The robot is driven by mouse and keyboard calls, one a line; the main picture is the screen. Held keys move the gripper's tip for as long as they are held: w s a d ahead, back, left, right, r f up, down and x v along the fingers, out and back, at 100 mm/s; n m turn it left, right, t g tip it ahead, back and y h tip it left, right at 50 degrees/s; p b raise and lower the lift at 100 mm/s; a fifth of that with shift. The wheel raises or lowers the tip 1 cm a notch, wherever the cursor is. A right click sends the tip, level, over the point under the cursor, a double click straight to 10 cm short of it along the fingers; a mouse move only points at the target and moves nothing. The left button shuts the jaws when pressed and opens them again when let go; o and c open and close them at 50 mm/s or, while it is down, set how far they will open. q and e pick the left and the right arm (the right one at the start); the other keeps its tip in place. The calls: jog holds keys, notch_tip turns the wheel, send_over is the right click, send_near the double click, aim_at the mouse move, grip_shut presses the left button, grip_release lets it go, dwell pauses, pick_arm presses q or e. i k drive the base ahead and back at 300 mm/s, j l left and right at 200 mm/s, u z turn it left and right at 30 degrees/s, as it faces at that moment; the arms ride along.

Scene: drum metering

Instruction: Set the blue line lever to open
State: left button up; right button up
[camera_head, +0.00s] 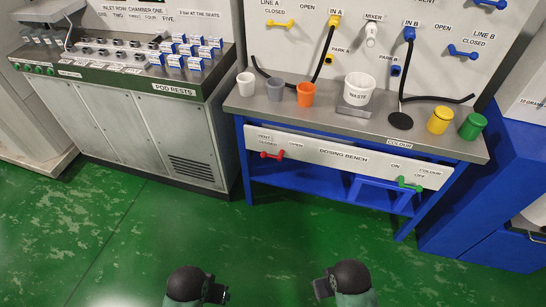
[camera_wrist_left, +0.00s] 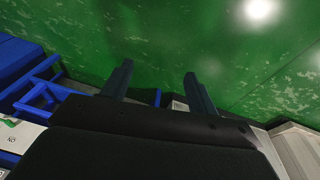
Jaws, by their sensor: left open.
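A blue lever (camera_head: 463,51) is on the upright panel at the upper right, beside the labels LINE B and CLOSED. It lies nearly level, sloping slightly down to the right. A second blue lever (camera_head: 490,3) is cut by the top edge. My left gripper (camera_head: 217,293) is low over the green floor, far from the panel; in the left wrist view its two fingers (camera_wrist_left: 158,86) are apart with nothing between them. My right gripper (camera_head: 322,288) is also low over the floor; its fingers are too unclear to judge.
A yellow lever (camera_head: 280,23) is at the panel's left. A pod cabinet (camera_head: 140,115) stands left. The floor (camera_head: 270,240) ahead is clear.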

aim_at(473, 56)
jog(key=l, duration=0.8)
jog(key=k+l, duration=0.1)
jog(key=l, duration=0.7)
jog(key=k+l, duration=0.1)
jog(key=l, duration=0.75)
